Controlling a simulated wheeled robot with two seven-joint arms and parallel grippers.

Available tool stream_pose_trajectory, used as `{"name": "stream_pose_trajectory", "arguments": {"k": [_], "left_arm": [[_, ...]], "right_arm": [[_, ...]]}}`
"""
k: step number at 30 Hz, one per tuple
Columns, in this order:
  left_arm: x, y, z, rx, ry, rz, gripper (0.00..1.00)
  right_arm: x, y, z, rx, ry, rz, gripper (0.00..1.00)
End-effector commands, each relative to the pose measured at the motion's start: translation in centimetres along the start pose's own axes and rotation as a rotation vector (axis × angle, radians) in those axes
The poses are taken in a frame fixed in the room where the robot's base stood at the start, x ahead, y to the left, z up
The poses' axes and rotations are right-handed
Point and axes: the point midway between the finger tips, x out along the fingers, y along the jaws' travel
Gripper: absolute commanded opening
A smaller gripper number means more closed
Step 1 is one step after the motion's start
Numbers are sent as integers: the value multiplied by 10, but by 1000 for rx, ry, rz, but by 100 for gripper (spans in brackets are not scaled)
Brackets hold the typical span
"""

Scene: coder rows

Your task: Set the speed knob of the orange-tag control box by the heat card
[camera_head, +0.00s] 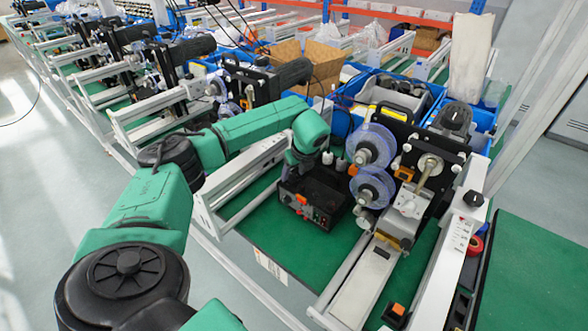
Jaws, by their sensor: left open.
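A black control box (325,222) stands on the green bench top near the middle. Its front carries an orange tag and small knobs, too small to read their settings. My left arm reaches in from the left, and my left gripper (300,168) is at the back left of the box, close above it. The gripper is open; its fingertips are mostly hidden by the wrist and box, so I cannot tell whether they touch it. A small white card (271,267) with print too small to read is on the bench's front edge. My right gripper is out of view.
A machine with clear blue reels (373,146) stands right of the box. A white rail panel with a black knob (473,199) is farther right. Blue bins (480,118) and a cardboard box (322,62) are behind. Bare green bench lies in front of the box.

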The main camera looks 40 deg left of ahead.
Motion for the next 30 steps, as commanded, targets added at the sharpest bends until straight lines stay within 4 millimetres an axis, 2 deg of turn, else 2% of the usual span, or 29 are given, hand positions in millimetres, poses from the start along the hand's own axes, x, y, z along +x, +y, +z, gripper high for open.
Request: {"name": "stream_pose_trajectory", "arguments": {"k": [3, 9, 14, 23, 30], "left_arm": [[7, 0, 0, 1, 0, 0, 61], [7, 0, 0, 1, 0, -1, 61], [7, 0, 0, 1, 0, -1, 0], [8, 0, 0, 12, 0, -6, 0], [9, 1, 0, 89, -1, -39, 0]], "right_arm": [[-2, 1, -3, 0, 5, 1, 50], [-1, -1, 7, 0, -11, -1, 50], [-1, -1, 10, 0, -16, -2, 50], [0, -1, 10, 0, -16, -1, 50], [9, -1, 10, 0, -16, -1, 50]]}}
